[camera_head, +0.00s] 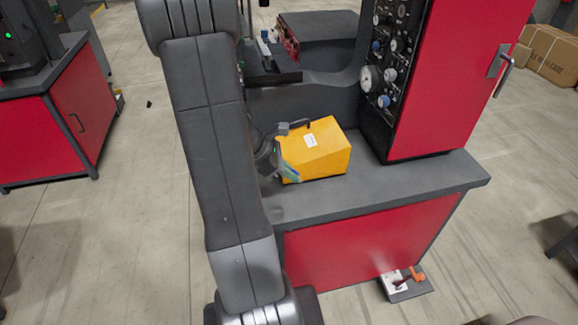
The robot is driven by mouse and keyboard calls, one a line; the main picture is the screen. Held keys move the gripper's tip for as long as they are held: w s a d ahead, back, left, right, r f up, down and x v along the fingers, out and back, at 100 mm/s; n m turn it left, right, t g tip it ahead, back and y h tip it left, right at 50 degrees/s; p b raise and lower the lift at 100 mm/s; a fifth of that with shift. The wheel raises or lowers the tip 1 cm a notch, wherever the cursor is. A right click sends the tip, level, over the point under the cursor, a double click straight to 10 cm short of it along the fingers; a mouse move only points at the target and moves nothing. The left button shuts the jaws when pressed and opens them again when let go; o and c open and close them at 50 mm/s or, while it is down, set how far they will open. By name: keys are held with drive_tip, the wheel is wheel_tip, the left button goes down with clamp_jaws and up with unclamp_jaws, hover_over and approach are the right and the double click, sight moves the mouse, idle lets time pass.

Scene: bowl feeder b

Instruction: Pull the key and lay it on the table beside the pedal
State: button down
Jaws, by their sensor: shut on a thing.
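My gripper (284,150) is at the left side of a yellow box (322,155) on the dark grey table (370,196). My own arm hides part of it from this view. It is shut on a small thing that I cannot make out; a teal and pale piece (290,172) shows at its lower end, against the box. I cannot pick out a key. I cannot tell whether the yellow box is the pedal. A low dark plate with a white and orange device (404,282) lies on the floor by the table's front.
A tall red cabinet (455,80) with a black panel of dials (386,75) stands at the table's right rear. A dark tray (272,72) with small items is behind. The table top is clear in front and right of the yellow box.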

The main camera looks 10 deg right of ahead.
wheel_tip(320, 180, down, 7)
drive_tip(key=b, duration=0.6)
idle(0.3)
drive_tip(key=shift+f+b, duration=0.95)
drive_tip(key=shift+f, duration=0.1)
idle(0.4)
drive_tip(key=c, duration=1.5)
unclamp_jaws()
drive_tip(key=p+v, duration=0.1)
drive_tip(key=v, duration=1.3)
drive_tip(key=shift+f+p, duration=0.1)
drive_tip(key=shift+p, duration=0.2)
